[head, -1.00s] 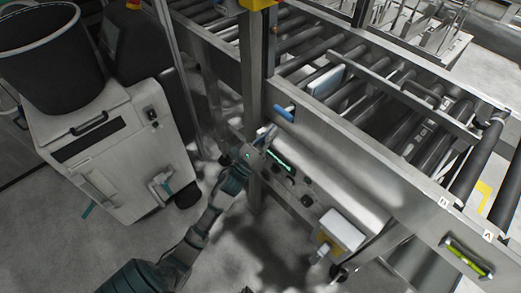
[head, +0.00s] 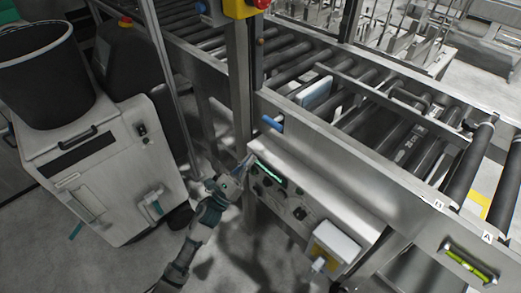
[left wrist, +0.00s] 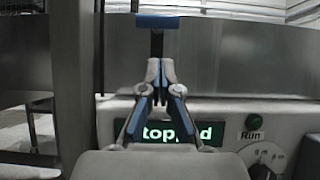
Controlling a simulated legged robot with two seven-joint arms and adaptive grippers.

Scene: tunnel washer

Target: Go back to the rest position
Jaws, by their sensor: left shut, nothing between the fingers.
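My left gripper (head: 245,163) is shut and empty. It is at the left end of the grey control panel (head: 320,197), lower than the blue-tipped lever (head: 271,123) on the conveyor frame and apart from it. In the left wrist view the shut fingers (left wrist: 160,68) point up in front of the panel's green display (left wrist: 205,133), hiding part of its lettering, which seems to read "Stopped". The lever's blue end (left wrist: 157,21) shows above the fingertips with a gap between. My right gripper is not in view.
The roller conveyor (head: 350,140) runs along the right. A steel post (head: 241,90) with a yellow and red stop box (head: 240,8) stands close to my gripper. A pale machine (head: 105,165) with a black bucket (head: 45,75) stands at the left. Open floor lies between.

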